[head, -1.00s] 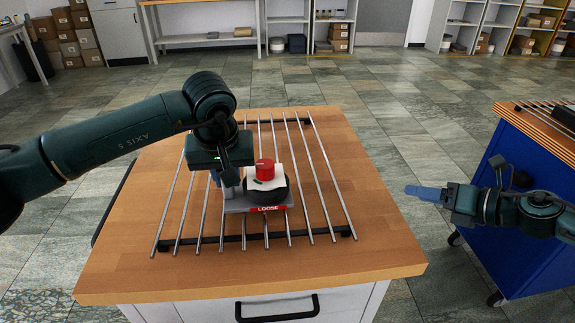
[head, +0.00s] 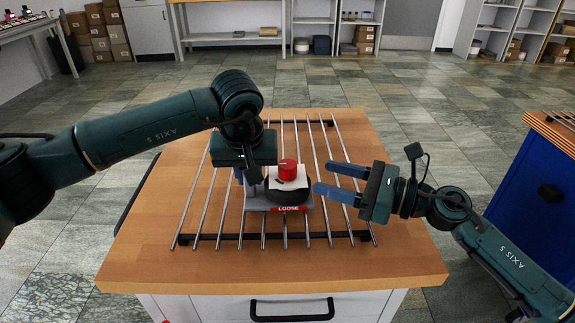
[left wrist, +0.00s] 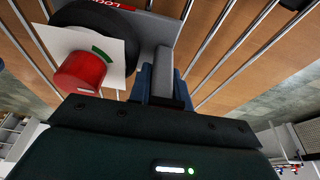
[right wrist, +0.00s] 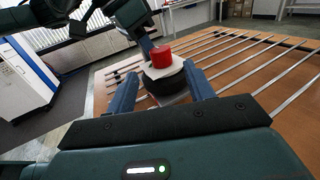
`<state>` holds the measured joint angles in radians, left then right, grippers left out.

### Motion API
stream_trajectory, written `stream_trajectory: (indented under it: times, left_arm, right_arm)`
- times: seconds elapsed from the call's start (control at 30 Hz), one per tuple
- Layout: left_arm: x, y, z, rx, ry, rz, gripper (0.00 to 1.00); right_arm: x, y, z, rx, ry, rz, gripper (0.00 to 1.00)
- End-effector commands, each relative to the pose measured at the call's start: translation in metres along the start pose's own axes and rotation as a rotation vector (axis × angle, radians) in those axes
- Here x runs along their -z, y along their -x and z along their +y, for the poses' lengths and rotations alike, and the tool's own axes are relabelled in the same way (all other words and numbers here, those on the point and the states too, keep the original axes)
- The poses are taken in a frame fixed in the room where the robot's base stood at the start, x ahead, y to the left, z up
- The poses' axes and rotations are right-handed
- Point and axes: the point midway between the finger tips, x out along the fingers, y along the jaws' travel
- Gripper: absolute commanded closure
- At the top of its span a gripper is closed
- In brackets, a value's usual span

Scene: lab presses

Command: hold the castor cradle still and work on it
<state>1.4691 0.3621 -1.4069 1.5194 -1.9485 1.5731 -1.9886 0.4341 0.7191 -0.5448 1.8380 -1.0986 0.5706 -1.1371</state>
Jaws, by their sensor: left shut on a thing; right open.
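The castor cradle (head: 262,205) is a grey holder with a red LOOSE label, sitting on the metal rods of a rack. A dark wheel (head: 290,196) rests in it, with a white plate and a red knob (head: 288,169) on top; the plate bears a green mark in the left wrist view (left wrist: 103,55). My left gripper (left wrist: 165,78) is shut on the cradle's grey upright (left wrist: 164,60) at its left side. My right gripper (head: 332,182) is open and empty, just right of the wheel, its fingers pointing at it. In the right wrist view the knob (right wrist: 161,56) shows between the fingers.
The rack of parallel rods (head: 328,225) lies on a wooden worktop (head: 400,260) above a white drawer unit. A blue cabinet (head: 545,185) stands to the right. The worktop around the rack is bare.

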Motion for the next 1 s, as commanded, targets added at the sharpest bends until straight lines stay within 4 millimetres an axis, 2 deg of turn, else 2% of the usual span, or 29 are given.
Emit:
stream_trajectory:
  times: [0.2,0.43,0.6,0.87,1.0]
  left_arm:
    - [0.001,0.001,0.000,-0.002,0.000,0.003,1.00]
    - [0.001,0.001,0.000,-0.002,0.001,0.003,1.00]
    - [0.001,0.001,0.000,-0.002,0.001,0.003,1.00]
    - [0.001,0.001,0.000,-0.002,0.001,0.003,1.00]
    - [0.001,0.001,0.000,-0.002,0.001,0.003,1.00]
  right_arm:
    - [-0.002,-0.047,0.000,-0.002,-0.001,-0.003,0.47]
    - [-0.001,-0.082,-0.001,0.000,-0.004,-0.001,0.47]
    - [0.000,-0.093,0.000,0.001,-0.003,-0.001,0.47]
    - [0.000,-0.094,0.000,0.002,-0.003,0.000,0.47]
    - [0.000,-0.094,0.000,0.001,-0.003,0.000,0.56]
